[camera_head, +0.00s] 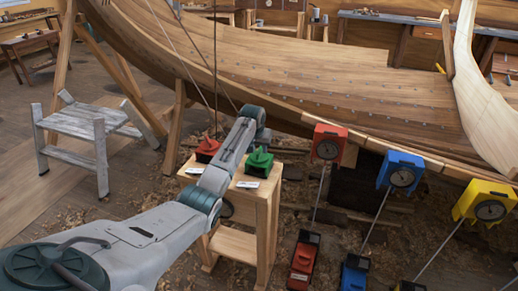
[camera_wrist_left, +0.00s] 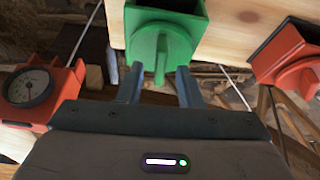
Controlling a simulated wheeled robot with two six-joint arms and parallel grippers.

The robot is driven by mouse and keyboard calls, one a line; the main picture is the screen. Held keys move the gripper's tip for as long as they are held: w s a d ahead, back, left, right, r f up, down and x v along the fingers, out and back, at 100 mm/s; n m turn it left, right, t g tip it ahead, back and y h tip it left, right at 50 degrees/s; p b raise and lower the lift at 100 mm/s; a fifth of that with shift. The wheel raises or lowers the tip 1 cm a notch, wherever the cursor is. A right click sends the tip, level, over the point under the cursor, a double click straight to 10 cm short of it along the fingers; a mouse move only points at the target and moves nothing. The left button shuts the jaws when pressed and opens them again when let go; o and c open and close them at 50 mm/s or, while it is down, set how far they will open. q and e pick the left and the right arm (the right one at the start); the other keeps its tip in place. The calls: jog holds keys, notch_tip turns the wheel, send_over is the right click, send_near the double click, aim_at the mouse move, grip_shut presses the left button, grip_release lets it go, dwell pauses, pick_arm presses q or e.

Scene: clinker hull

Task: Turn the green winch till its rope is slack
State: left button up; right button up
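The green winch (camera_head: 260,161) stands on a small wooden stand, beside a red winch (camera_head: 207,149). In the left wrist view the green winch (camera_wrist_left: 177,22) is at the top, its upright fin-like handle pointing toward my gripper. My left gripper (camera_wrist_left: 160,82) is open, one finger on each side of the handle, with gaps visible. In the head view my left arm reaches over the stand and mostly hides the gripper. Thin straight ropes run down from above toward the two winches; where the green winch's rope ends is hidden. My right gripper is not in view.
The wooden stand (camera_head: 267,215) sits below the hull (camera_head: 300,85). Red (camera_head: 328,143), blue (camera_head: 401,171) and yellow (camera_head: 485,203) dial gauges hang at right, with lines down to floor boxes. A grey step stool (camera_head: 75,125) stands at left.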

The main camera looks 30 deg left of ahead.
pick_arm(q)
jog(key=shift+x, duration=1)
jog(key=shift+r, duration=0.1)
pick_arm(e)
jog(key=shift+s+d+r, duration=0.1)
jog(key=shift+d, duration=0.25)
pick_arm(q)
grip_shut()
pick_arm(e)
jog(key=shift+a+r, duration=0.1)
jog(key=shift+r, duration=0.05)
